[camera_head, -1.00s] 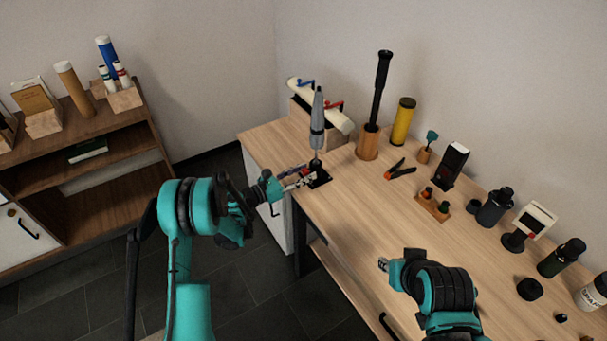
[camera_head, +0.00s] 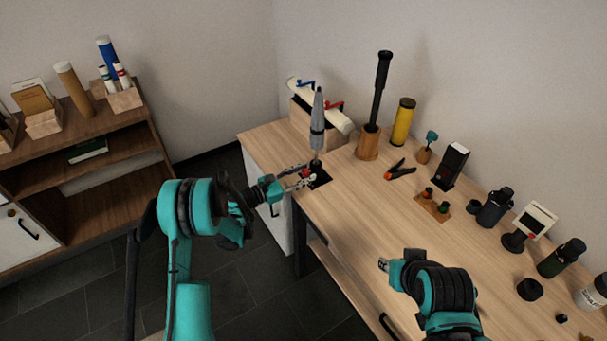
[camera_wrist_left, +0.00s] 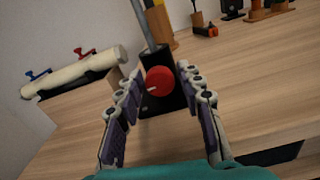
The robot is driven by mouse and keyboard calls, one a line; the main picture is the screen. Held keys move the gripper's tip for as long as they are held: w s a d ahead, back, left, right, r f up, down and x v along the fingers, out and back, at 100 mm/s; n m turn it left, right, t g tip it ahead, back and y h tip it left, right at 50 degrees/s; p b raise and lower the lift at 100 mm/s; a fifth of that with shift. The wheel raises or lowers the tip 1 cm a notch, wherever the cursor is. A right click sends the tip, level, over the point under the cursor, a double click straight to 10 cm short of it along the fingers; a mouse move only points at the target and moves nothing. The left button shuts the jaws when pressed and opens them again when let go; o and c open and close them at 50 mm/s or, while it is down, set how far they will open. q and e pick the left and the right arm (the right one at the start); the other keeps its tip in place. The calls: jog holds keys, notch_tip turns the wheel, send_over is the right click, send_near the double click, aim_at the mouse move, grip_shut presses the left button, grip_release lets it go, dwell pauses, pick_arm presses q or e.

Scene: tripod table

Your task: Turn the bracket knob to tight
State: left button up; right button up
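The bracket knob is a red round knob (camera_wrist_left: 160,81) with a white mark pointing to the left and slightly down in the left wrist view. It sits on the front of a black bracket (camera_wrist_left: 168,126), which holds a grey pole with a pointed grey body (camera_head: 317,120) upright near the table's left edge. My left gripper (camera_head: 307,175) is open, with one finger on each side of the knob and gaps between; it also shows in the left wrist view (camera_wrist_left: 164,88). My right gripper (camera_head: 383,265) hangs over the table's front edge, its fingers too small to judge.
A white roll with blue and red clamps (camera_head: 335,116) lies behind the bracket. A wooden holder with a black pole (camera_head: 368,143), a yellow cylinder (camera_head: 403,121) and pliers (camera_head: 400,171) stand or lie to the right. The table's front middle (camera_head: 350,220) is clear.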

dwell(0.3)
pick_arm(q)
jog(key=v, duration=1.2)
